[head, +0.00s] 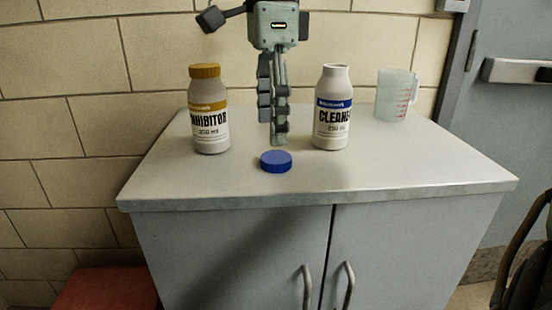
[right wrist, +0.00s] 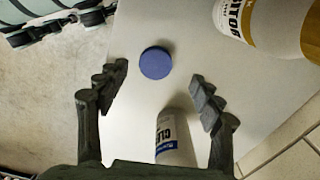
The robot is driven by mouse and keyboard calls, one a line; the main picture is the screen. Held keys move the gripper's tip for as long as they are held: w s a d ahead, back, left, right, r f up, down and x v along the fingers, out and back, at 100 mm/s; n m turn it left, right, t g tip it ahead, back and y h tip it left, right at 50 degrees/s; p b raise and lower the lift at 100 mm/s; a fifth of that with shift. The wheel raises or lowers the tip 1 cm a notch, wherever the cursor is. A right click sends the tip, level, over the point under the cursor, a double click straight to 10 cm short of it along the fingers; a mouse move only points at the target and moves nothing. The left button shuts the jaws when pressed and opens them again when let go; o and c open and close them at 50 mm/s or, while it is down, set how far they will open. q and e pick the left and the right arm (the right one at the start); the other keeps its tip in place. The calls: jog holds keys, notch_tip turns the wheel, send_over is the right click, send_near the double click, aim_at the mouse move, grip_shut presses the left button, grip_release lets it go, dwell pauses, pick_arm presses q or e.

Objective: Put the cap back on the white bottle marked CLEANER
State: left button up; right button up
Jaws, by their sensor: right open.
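The white CLEANER bottle (head: 332,112) stands upright on the cabinet top, its mouth uncapped and its label blue-banded. In the right wrist view the bottle (right wrist: 176,142) shows low between my fingers, partly hidden by the gripper body. The blue cap (head: 276,162) lies flat on the top, in front of and left of the bottle. In the wrist view the cap (right wrist: 157,63) appears between the fingertips. My right gripper (head: 279,140) points down behind the cap in the head view, apart from it. Its fingers (right wrist: 160,73) are spread and empty.
An INHIBITOR bottle (head: 209,112) with an orange-brown cap stands left of the gripper; it also shows in the wrist view (right wrist: 265,22). A clear measuring jug (head: 396,95) stands at the back right. The cabinet top's front (head: 370,185) is clear. A brick wall is behind.

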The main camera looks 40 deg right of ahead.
aim_at(274, 157)
jog(key=f, duration=0.4)
jog(key=shift+s+f, duration=0.3)
jog(key=shift+f, duration=0.1)
jog(key=shift+c, duration=0.6)
jog(key=c, duration=0.7)
